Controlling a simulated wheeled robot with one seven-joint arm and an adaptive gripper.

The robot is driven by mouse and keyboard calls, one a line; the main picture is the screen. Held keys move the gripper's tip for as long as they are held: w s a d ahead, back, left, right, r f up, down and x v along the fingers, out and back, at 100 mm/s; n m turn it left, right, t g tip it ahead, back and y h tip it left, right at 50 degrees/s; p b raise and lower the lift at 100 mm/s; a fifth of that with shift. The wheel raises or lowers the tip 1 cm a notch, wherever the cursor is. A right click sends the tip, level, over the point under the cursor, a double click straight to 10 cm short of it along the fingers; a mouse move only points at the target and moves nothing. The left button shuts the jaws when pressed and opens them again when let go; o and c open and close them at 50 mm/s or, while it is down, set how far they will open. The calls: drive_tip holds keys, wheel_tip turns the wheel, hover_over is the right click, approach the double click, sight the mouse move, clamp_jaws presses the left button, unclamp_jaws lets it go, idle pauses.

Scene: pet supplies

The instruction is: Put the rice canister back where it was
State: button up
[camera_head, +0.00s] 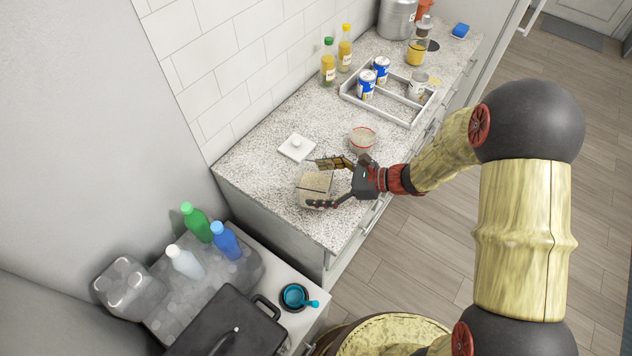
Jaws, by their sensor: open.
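The rice canister (312,193) is a clear, squarish container with beige grains inside. It stands without a lid on the speckled counter (255,182), near the counter's near end. My gripper (316,184) reaches in from the right with its fingers open, one on the far side of the canister and one on the near side. The fingers hide part of the canister, and I cannot tell whether they touch it. A white square lid (296,148) with a knob lies on the counter just behind the canister.
A bowl of grains (362,139) stands close behind my gripper. A white divided tray (394,111) with cans is farther back. Two bottles (328,66) (345,50) stand by the tiled wall. A lower surface in front holds several bottles, a black case (228,325) and a blue cup (294,296).

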drive_tip(key=p+v, duration=0.2)
drive_tip(key=v, duration=1)
drive_tip(key=s+d+r+n+g+h, duration=0.2)
drive_tip(key=s+r+n+h, duration=0.4)
drive_tip(key=s+r+n, duration=0.45)
drive_tip(key=s+d+r+n+t+h, duration=0.5)
drive_tip(key=s+d+r+n+h, duration=0.2)
drive_tip(key=s+d+r+n, duration=0.1)
drive_tip(key=shift+d+r+n+t, duration=0.4)
drive_tip(key=shift+d+r+n, duration=0.15)
drive_tip(key=shift+d+r, duration=0.55)
drive_tip(key=shift+d+f, duration=0.1)
drive_tip(key=shift+f, duration=0.1)
wheel_tip(320, 180, down, 2)
drive_tip(key=b, duration=0.2)
drive_tip(key=shift+f+b, duration=0.15)
drive_tip(key=shift+b, duration=0.25)
